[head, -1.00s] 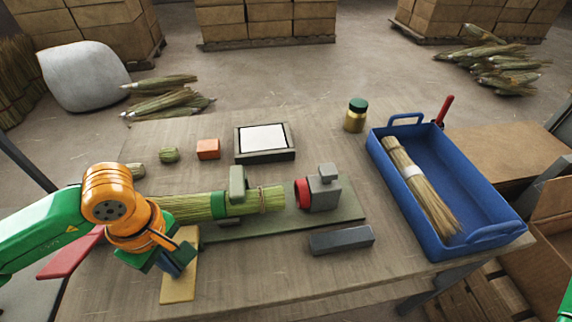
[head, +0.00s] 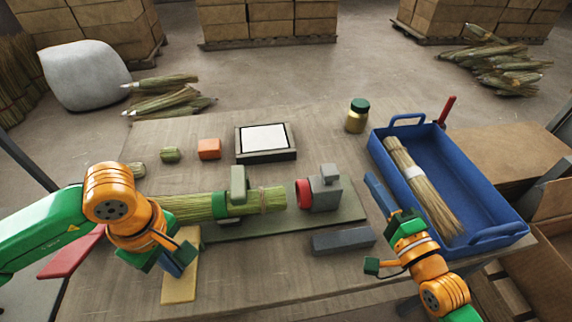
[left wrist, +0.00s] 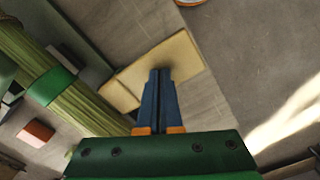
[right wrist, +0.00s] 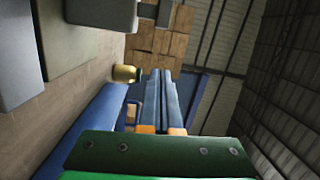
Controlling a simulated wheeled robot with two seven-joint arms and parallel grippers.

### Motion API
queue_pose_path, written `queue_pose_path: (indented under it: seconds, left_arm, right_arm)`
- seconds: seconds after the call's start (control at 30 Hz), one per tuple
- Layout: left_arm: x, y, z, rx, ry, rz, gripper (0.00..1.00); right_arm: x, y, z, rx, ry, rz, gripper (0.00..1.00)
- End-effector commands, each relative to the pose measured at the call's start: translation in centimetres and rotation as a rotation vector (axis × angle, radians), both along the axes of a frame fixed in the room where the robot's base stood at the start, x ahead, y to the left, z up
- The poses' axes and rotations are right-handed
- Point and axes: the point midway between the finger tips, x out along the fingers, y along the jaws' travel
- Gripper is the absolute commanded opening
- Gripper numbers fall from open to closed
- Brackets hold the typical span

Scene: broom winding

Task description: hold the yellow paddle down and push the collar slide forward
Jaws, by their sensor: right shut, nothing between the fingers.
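The yellow paddle (head: 181,283) lies at the front left of the bench, under my left gripper (head: 178,268). In the left wrist view the shut blue fingers (left wrist: 160,75) reach down onto the yellow paddle (left wrist: 175,60) and appear to touch it. The grey slide block (head: 325,190) with a red collar (head: 303,194) stands on the green base, a short gap right of the green straw bundle (head: 268,199). A green clamp (head: 237,185) sits around the bundle. My right gripper (head: 371,180) is shut and empty, right of the slide block and apart from it.
A blue tray (head: 508,217) holding a broom head (head: 412,177) is close beside my right gripper. A dark grey bar (head: 342,240) lies in front of the slide block. A jar (head: 357,116), a framed white panel (head: 264,138) and an orange block (head: 209,149) stand behind.

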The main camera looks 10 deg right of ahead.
Motion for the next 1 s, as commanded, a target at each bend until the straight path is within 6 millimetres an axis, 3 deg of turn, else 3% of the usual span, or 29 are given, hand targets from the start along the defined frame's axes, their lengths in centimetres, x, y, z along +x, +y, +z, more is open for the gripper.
queue_pose_path:
  seconds: [0.3, 0.53, 1.0]
  left_arm:
    - [0.0, 0.0, -0.1, -0.001, 0.0, 0.0, 0.0]
    - [0.0, 0.0, 0.0, 0.0, 0.0, 0.0, 0.0]
    - [0.0, 0.0, -0.1, -0.001, 0.0, 0.0, 0.0]
  right_arm:
    - [6.5, 1.1, 0.3, -0.002, -0.003, 0.0, 0.0]
    - [4.8, 3.9, -0.2, -0.004, -0.001, 0.0, 0.0]
    - [4.5, 4.9, -0.3, -0.003, -0.001, -0.001, 0.0]
